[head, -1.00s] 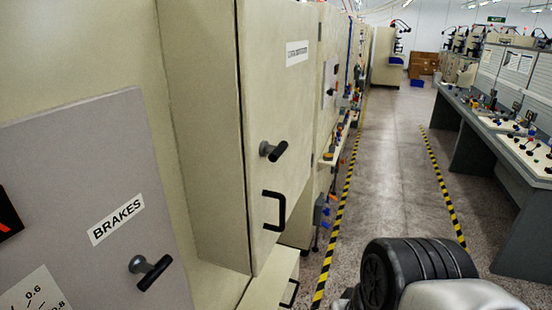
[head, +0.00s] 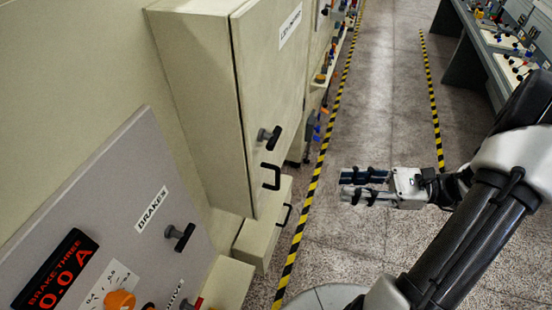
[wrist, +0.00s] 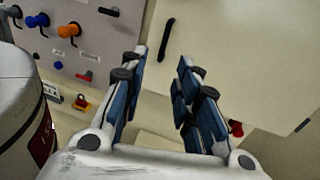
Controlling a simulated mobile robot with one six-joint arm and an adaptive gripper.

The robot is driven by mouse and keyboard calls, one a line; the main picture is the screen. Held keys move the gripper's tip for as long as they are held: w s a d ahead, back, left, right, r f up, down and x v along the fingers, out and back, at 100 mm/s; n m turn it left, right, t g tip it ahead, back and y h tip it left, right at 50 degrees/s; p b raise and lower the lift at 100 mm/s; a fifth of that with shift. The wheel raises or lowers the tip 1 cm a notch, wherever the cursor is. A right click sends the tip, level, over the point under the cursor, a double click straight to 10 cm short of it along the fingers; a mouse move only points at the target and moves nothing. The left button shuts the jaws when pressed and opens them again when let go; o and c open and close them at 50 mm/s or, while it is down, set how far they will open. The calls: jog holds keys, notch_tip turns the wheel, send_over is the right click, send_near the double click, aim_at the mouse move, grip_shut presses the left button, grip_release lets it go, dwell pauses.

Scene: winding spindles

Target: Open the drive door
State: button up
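A label reading roughly "DRIVE" (head: 176,294) shows at the bottom of the head view, on the sloping grey panel (head: 95,205); no separate door with that name can be made out. Above and right of it, a cream cabinet door (head: 270,85) looks shut, with a black T-shaped knob (head: 270,137), a black bar handle (head: 271,177) and a label too blurred to read. My gripper (head: 345,187) is open and empty, right of the cabinet and apart from it, over the aisle. In the wrist view its fingers (wrist: 165,68) stand apart, with a black handle (wrist: 167,39) beyond.
The grey panel also bears a BRAKES label, a black knob (head: 180,237), a red display (head: 57,270) and an orange knob (head: 119,299). A lower cream box with a handle (head: 283,215) juts out under the cabinet. The aisle floor (head: 385,120) is clear; a control bench (head: 458,35) stands at right.

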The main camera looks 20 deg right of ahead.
jog(key=p, duration=0.3)
send_near(278, 188)
jog(key=shift+m+t, duration=0.3)
jog(key=shift+t, duration=0.1)
jog(key=w+a+r, duration=0.1)
jog(key=a, duration=0.2)
jog(key=w+a+r, duration=0.1)
jog(key=w+a, duration=0.1)
jog(key=a, duration=0.1)
jog(key=w+a+r, duration=0.1)
jog(key=a, duration=0.2)
jog(key=shift+w+a, duration=0.1)
jog(key=shift+w, duration=0.15)
jog(key=shift+c, duration=0.4)
grip_shut()
